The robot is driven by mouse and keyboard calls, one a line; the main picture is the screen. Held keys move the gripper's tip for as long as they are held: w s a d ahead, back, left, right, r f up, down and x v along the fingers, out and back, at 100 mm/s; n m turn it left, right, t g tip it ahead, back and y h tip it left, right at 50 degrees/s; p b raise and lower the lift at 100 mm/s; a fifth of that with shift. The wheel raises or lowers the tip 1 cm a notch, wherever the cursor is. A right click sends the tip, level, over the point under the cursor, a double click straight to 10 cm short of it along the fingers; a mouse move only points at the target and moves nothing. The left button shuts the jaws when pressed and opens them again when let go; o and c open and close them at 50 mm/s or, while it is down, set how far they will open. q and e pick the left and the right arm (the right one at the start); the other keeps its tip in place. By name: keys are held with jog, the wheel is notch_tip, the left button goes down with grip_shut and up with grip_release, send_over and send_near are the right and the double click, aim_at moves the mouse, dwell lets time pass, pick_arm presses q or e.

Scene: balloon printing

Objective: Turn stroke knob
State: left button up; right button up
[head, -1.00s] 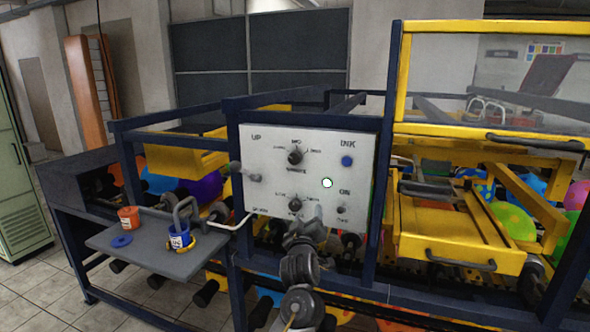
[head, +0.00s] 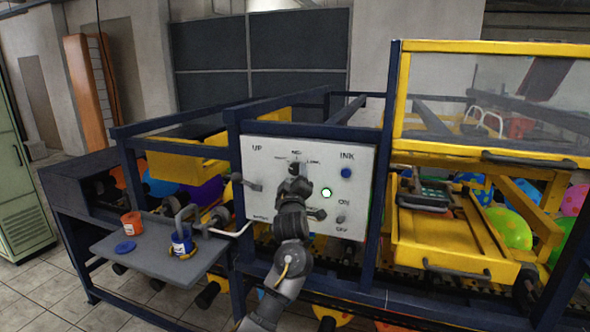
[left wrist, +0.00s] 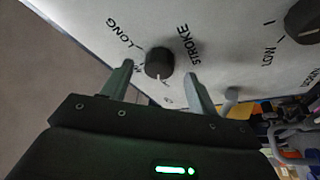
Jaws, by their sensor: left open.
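The stroke knob (left wrist: 159,62) is a round black knob with a white pointer line on the white control panel (head: 262,150). In the left wrist view the words LONG and STROKE are printed around it. My left gripper (left wrist: 159,72) is open, with one finger on each side of the knob; whether the fingers touch it I cannot tell. In the head view my left gripper (head: 297,165) is at the upper knob and hides much of it. My right gripper is not in view.
The panel also carries a blue INK button (head: 346,173), an UP lever (head: 250,184) and an ON/OFF switch. Yellow framing (head: 450,250) stands at right.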

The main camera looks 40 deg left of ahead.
pick_arm(q)
jog(key=shift+x, duration=1.1)
jog(key=c, duration=1)
